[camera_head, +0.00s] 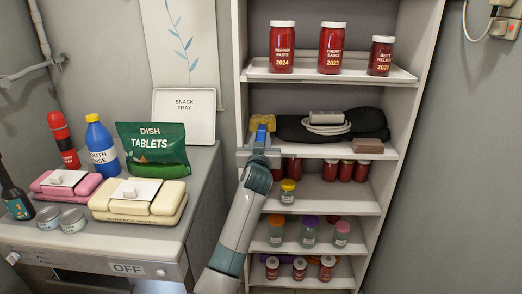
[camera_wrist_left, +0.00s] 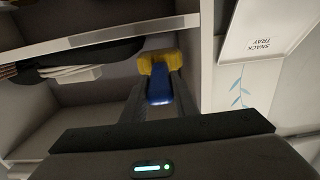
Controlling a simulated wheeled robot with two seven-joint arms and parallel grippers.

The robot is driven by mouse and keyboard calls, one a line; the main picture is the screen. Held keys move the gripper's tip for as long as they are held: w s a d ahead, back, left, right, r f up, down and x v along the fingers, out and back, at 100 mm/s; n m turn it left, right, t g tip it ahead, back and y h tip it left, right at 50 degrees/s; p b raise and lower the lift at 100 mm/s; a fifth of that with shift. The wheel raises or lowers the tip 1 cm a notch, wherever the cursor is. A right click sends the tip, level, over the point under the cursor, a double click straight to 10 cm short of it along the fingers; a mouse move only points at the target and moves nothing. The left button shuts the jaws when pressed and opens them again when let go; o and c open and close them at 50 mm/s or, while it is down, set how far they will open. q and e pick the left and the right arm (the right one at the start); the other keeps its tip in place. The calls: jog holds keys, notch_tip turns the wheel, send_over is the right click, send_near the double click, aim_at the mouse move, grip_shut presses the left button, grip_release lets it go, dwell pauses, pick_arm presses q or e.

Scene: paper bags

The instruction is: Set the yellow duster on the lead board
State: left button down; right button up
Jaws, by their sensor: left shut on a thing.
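The yellow duster (camera_head: 263,121) has a yellow head and a blue part. My left gripper (camera_head: 259,143) is shut on it at the left end of the shelf that holds a grey cable. In the left wrist view the duster's yellow head (camera_wrist_left: 158,61) sticks out beyond the fingers, with the blue part between them. I cannot tell whether the duster touches the shelf board (camera_head: 325,151). That board bears a black cloth-like bag (camera_head: 370,122), a coiled grey cable (camera_head: 326,128) and a small brown block (camera_head: 368,145). My right gripper is not in view.
Red jars (camera_head: 331,48) stand on the shelf above; several more jars stand on the shelves below. The shelf unit's left side wall (camera_head: 241,90) is close to my left gripper. A counter at the left holds bottles, packs and tins.

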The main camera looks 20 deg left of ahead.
pick_arm(q)
jog(key=shift+f, duration=1.95)
jog(key=shift+f, duration=0.15)
jog(key=c, duration=1.4)
grip_release()
jog(key=v, duration=1.2)
jog(key=shift+r, duration=0.2)
